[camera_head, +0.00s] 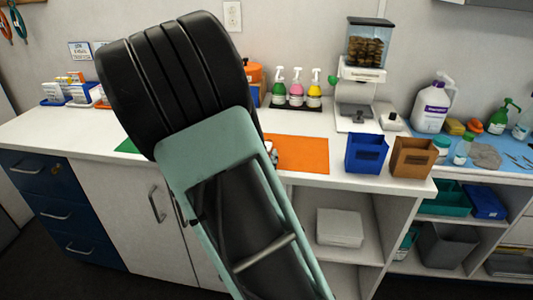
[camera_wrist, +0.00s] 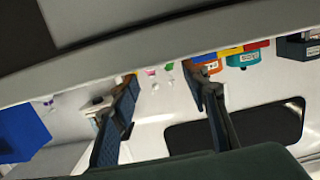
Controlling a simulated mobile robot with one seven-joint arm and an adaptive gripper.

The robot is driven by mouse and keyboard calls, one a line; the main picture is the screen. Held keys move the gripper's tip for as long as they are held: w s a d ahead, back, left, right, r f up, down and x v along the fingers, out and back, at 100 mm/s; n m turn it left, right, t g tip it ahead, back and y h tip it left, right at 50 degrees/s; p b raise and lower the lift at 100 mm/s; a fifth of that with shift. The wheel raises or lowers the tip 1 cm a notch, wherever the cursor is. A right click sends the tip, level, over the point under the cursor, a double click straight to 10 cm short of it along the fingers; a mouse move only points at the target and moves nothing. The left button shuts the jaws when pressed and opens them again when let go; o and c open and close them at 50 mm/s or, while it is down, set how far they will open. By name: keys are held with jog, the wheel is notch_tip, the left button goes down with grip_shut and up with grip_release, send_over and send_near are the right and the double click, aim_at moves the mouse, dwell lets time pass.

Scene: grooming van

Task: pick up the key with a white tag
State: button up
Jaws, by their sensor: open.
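I cannot make out a key with a white tag in either view; my arm hides part of the counter in the head view. My gripper (camera_wrist: 162,76) shows in the wrist view with its two dark fingers spread apart and nothing seen between them. In the head view my gripper is mostly or wholly hidden behind my arm. A small light item (camera_head: 271,151) shows at the arm's edge by the orange mat (camera_head: 305,154); I cannot tell what it is.
On the white counter (camera_head: 60,133) stand a blue bin (camera_head: 366,153), a brown bin (camera_head: 412,157), pump bottles (camera_head: 296,88) and a kibble dispenser (camera_head: 362,75). Open shelves hold a white folded stack (camera_head: 340,227). The wrist view shows a blue box (camera_wrist: 22,132) and a dark panel (camera_wrist: 235,126).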

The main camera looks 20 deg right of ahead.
jog(key=shift+b+x, duration=0.35)
jog(key=shift+x, duration=2.6)
jog(key=shift+s+d+r, duration=0.1)
jog(key=shift+s+d, duration=0.05)
jog(key=shift+d, duration=0.05)
jog(key=c, duration=1.1)
